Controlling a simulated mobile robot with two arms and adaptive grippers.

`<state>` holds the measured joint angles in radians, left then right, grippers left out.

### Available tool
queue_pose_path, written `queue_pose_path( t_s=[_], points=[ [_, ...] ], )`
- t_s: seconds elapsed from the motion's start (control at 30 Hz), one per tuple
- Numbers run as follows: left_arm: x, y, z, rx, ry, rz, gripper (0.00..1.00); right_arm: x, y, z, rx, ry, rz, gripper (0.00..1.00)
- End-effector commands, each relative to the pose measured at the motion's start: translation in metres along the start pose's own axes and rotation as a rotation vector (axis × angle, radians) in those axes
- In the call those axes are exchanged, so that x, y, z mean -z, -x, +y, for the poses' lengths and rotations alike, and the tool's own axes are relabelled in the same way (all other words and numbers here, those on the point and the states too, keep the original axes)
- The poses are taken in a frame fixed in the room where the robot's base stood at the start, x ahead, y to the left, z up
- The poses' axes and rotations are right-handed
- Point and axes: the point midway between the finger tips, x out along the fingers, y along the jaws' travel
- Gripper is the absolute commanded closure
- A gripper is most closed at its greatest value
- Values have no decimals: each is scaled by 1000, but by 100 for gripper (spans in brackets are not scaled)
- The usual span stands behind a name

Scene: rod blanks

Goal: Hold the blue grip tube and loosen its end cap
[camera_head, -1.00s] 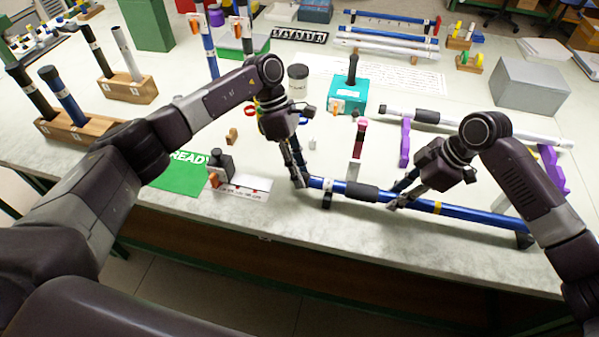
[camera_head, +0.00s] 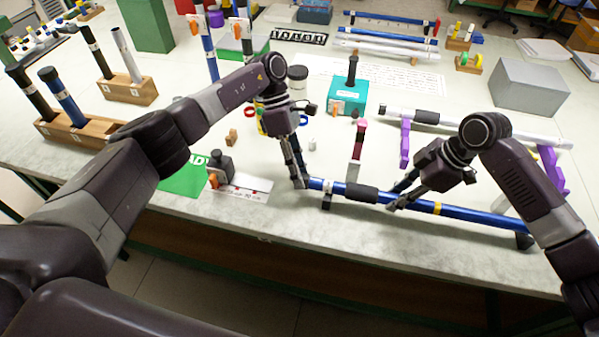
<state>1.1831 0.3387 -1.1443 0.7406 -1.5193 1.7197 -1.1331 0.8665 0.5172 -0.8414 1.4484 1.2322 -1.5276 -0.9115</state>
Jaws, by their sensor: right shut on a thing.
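The blue grip tube (camera_head: 468,213) lies along the front of the bench, with a black foam grip (camera_head: 361,193), a white label near its left end and a yellow band. Black supports hold it at both ends. My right gripper (camera_head: 394,204) is shut on the tube, just right of the foam grip. My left gripper (camera_head: 301,182) is at the tube's left end, fingers pointing down. The end cap there is hidden by the fingers, and whether they touch it cannot be told.
A grey-and-black tool on a white plate (camera_head: 240,187) and a green mat (camera_head: 184,181) lie left of my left gripper.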

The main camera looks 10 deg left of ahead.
Motion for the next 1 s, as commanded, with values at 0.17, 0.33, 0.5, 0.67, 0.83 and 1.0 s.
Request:
queue_pose_path(
  t_s=[0.17,0.33,0.5,0.67,0.83,1.0],
  points=[
    [0,0,0,0,0,-1,55,0,0,0,0,-1,0,100],
    [0,0,0,0,-1,-1,55,0,0,0,0,-1,1,100],
    [-1,7,0,-2,0,-1,55,0,0,0,0,-1,1,100],
    [-1,34,1,-5,0,-1,55,0,0,0,-1,-1,1,100],
    [-1,70,1,-3,2,-2,55,0,0,0,-1,-1,1,100],
    [-1,94,1,0,2,-1,55,0,0,0,-1,-1,1,100]
  ],
)
